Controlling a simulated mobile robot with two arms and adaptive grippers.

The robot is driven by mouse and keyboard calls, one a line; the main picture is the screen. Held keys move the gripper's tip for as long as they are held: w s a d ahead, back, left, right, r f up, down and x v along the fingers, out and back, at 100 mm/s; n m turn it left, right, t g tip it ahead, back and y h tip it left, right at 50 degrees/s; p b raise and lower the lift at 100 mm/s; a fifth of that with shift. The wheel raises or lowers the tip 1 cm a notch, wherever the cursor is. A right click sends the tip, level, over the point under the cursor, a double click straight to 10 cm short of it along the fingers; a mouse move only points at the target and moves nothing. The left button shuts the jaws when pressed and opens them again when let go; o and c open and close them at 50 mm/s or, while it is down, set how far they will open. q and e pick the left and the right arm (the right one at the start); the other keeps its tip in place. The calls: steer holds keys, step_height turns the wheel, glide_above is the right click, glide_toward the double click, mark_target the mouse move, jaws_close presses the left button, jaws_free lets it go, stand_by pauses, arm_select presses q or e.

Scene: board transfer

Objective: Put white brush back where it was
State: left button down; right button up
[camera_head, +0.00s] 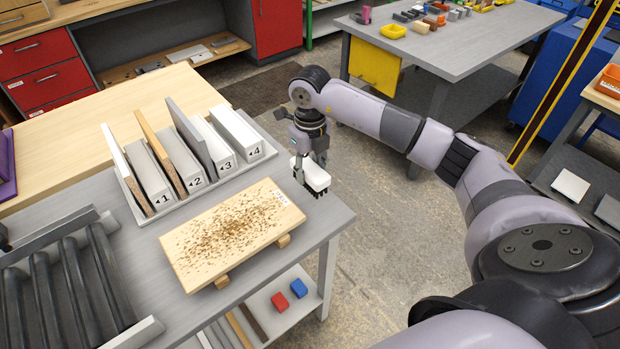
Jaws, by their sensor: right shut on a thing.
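The white brush (314,178) has a pale block body with dark bristles under it. My right gripper (308,165) points down and is shut on the brush. It holds the brush beside the right edge of the grey table, to the right of the wooden board (215,215). The board is covered with brown specks, has a small label at its upper right and rests on wooden feet. My left gripper is not in view.
A rack (190,205) with numbered slots holding upright boards stands behind the wooden board. Rollers (75,285) lie at the left. A red block (280,301) and a blue block (299,288) sit on the lower shelf. Another grey table (470,45) stands at the back. Floor shows right of the table.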

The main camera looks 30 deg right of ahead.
step_height(320, 180, down, 4)
steer(key=shift+r+p, duration=0.25)
steer(key=shift+p, duration=0.15)
steer(key=shift+f, duration=0.45)
steer(key=shift+f, duration=0.1)
steer(key=o, duration=1.1)
